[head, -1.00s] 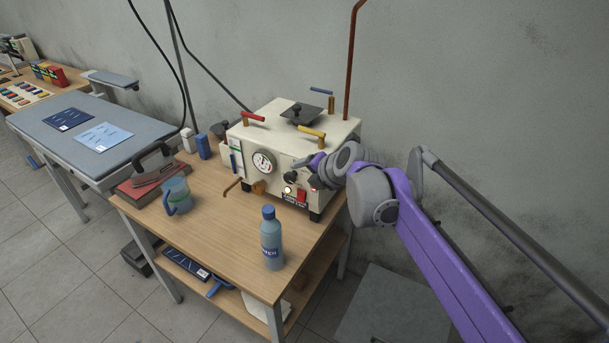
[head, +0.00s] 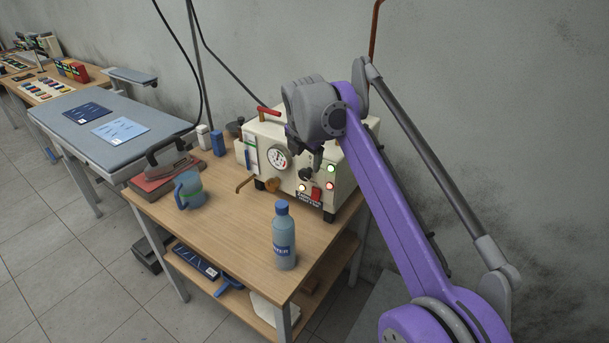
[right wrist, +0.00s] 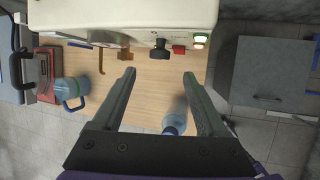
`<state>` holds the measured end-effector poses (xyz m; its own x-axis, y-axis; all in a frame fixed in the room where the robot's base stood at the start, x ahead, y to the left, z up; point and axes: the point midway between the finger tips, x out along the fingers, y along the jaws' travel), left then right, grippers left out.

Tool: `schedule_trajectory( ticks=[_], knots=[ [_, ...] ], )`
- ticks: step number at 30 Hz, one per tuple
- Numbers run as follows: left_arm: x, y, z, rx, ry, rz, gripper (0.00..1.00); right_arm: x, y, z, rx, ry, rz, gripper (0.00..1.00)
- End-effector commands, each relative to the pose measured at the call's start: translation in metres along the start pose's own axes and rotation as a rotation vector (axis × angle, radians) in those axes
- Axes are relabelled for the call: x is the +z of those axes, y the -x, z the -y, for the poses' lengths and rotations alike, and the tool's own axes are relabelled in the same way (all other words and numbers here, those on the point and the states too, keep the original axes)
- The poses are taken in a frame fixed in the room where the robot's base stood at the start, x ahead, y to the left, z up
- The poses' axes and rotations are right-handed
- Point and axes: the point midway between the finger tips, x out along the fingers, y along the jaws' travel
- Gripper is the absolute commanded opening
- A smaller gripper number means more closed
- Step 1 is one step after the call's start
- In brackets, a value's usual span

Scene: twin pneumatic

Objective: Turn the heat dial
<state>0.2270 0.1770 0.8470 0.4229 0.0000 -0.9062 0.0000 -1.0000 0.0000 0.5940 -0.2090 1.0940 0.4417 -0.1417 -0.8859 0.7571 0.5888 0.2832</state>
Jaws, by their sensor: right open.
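The heat dial is most likely the black knob (head: 306,173) on the front of the cream steam boiler (head: 342,190). The knob (right wrist: 160,50) also shows in the right wrist view, jutting from the boiler's front edge. My right gripper (head: 305,149) is open and empty, in front of and above the front panel. In the right wrist view the fingers (right wrist: 159,73) are spread, with the knob beyond the tips and roughly between them, not touching. The arm hides much of the boiler's top. My left gripper is not in view.
A red switch (head: 316,194), a green lamp (head: 330,169) and a gauge (head: 278,157) sit near the knob. A blue water bottle (head: 284,238) stands at the table's front. A blue mug (head: 188,190) and an iron (head: 166,158) are left. The table's middle (head: 235,215) is clear.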

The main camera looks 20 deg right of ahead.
Motion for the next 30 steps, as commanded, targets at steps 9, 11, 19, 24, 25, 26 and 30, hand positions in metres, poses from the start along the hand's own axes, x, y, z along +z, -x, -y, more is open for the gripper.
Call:
schedule_trajectory(
  ticks=[9,11,19,24,25,26,30],
  knots=[
    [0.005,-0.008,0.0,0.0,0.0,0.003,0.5,-0.001,-0.062,0.0,0.001,0.0,0.0,0.76],
    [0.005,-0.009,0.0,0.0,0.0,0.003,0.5,0.0,-0.07,0.0,0.001,0.0,0.0,0.76],
    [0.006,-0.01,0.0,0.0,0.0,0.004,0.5,0.0,-0.089,0.0,0.002,0.001,0.0,0.76],
    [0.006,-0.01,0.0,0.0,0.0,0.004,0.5,0.0,-0.089,0.0,0.002,0.001,-0.001,0.76],
    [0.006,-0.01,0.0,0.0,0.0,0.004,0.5,0.0,-0.089,0.0,0.002,0.001,-0.001,0.76],
    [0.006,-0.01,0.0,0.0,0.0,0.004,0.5,0.0,-0.089,0.0,0.002,0.001,-0.001,0.76],
    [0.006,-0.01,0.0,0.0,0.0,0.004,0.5,0.0,-0.089,0.0,0.002,0.001,-0.001,0.52]
  ],
)
